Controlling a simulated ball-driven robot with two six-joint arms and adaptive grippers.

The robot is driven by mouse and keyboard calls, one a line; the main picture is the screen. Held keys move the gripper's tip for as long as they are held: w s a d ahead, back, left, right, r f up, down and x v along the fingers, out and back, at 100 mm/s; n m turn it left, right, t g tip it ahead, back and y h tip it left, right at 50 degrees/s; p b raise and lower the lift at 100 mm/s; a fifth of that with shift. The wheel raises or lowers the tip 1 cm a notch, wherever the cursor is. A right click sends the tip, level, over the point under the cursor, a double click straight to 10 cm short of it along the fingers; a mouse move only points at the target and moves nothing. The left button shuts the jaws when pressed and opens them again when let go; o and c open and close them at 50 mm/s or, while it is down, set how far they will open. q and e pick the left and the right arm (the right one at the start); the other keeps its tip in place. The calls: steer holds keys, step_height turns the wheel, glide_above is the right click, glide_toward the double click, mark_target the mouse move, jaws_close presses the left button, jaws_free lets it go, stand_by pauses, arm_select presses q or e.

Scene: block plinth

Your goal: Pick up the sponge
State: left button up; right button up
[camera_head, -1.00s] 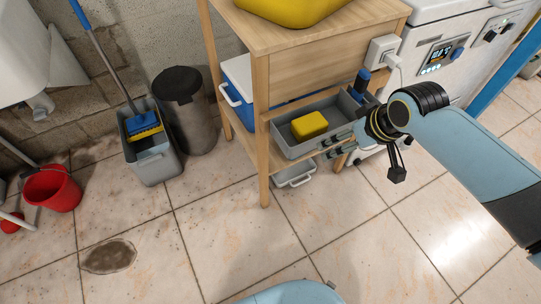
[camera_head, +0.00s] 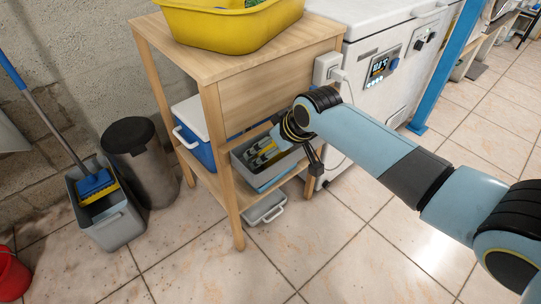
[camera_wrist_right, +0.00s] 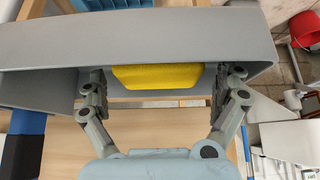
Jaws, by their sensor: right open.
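The yellow sponge (camera_wrist_right: 157,77) lies in the grey tray (camera_wrist_right: 140,36) on the wooden stand's shelf. In the head view the tray (camera_head: 240,166) shows partly, and the sponge is mostly hidden behind my right gripper. My right gripper (camera_head: 264,153) reaches into the tray from the right. In the right wrist view its two fingers (camera_wrist_right: 160,84) are spread, one on each side of the sponge, with gaps between. Whether a fingertip touches the tray cannot be told. My left gripper is not in view.
The wooden stand (camera_head: 240,72) has a top holding a yellow basin (camera_head: 228,27) above the tray. A blue and white cooler (camera_head: 192,134) stands left of the tray. A white appliance (camera_head: 385,75) is at the right.

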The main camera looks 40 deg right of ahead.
steer(key=shift+x, duration=0.8)
steer(key=shift+s, duration=0.1)
steer(key=c, duration=0.8)
